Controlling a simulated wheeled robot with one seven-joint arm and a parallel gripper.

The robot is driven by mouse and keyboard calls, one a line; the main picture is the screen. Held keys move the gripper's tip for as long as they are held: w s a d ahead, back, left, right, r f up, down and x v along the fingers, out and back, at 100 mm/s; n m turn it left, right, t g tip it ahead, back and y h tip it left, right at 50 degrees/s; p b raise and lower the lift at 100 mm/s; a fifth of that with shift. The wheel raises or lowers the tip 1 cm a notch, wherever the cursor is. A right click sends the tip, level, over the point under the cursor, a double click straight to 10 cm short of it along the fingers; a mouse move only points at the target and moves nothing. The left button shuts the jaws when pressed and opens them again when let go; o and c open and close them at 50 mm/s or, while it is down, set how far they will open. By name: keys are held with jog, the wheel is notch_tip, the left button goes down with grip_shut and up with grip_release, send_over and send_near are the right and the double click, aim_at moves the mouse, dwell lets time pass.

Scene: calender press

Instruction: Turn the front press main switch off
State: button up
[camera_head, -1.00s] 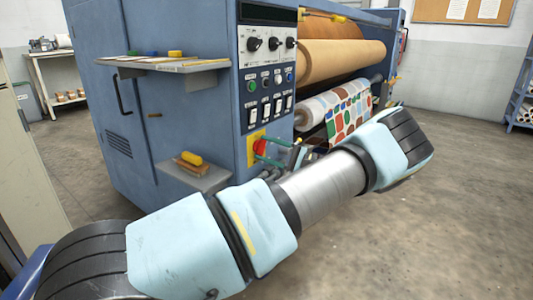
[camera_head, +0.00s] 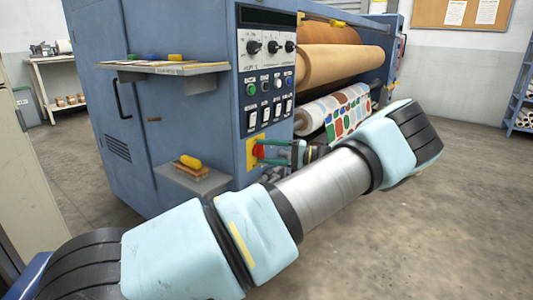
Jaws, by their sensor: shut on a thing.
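The red main switch (camera_head: 259,151) sits on a yellow plate (camera_head: 250,159) low on the front panel of the blue press (camera_head: 165,100). My gripper (camera_head: 262,152) reaches it from the right, with its green fingers above and below the red handle. The gripper is shut on the switch. The fingers hide part of the handle, and its exact angle is too small to read.
Several knobs, buttons and white rocker switches (camera_head: 265,117) are above on the panel. A shelf (camera_head: 180,68) and a lower ledge with a brush (camera_head: 190,164) stick out to the left. Rollers with patterned sheet (camera_head: 340,112) lie to the right.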

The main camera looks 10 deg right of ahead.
dwell(0.4)
jog(key=o, duration=1.4)
jog(key=v, duration=1.1)
